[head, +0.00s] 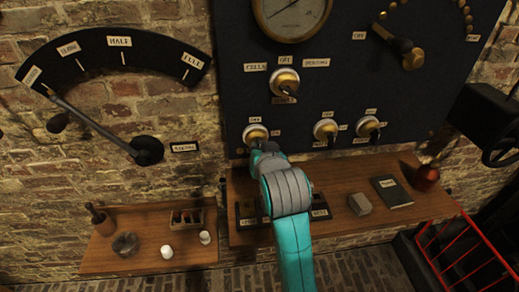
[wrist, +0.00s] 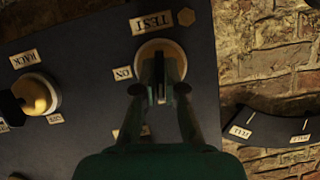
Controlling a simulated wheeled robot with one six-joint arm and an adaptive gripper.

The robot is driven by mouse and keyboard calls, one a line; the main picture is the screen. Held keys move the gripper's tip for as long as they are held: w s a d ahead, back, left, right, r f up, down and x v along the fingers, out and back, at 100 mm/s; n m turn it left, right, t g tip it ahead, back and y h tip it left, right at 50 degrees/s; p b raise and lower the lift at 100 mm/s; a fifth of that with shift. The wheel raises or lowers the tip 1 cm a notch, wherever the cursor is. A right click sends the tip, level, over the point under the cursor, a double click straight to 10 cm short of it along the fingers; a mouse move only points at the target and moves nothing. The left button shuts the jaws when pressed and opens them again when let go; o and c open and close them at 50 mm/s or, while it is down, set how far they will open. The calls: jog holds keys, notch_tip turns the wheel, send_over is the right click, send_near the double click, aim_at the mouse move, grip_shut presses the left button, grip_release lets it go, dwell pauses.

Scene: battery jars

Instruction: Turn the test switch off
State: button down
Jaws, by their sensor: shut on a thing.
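The test switch is a round brass knob on a pale ring, at the left end of the lower row on the dark panel (head: 255,132). It also shows in the wrist view (wrist: 150,48) under an upside-down TEST label (wrist: 151,23). An ON label (wrist: 122,73) sits beside it, and another label (wrist: 131,132) is partly covered by my gripper. My gripper (wrist: 160,82) is shut on the switch's lever, with one finger on each side. In the head view my gripper (head: 263,148) covers the lever, so its exact angle is hard to tell.
A switch labelled RACK (wrist: 38,95) stands beside it in the wrist view. Two similar switches (head: 326,130) (head: 369,127) are to its right in the head view. A wooden shelf (head: 345,228) with small objects runs below. A large lever (head: 148,150) is mounted on the left.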

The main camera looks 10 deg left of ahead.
jog(key=shift+n+h, duration=0.5)
jog(key=shift+n, duration=0.2)
jog(key=c, duration=1.3)
grip_release()
jog(key=shift+o, duration=0.2)
jog(key=v, duration=1.2)
jog(key=shift+f, duration=0.2)
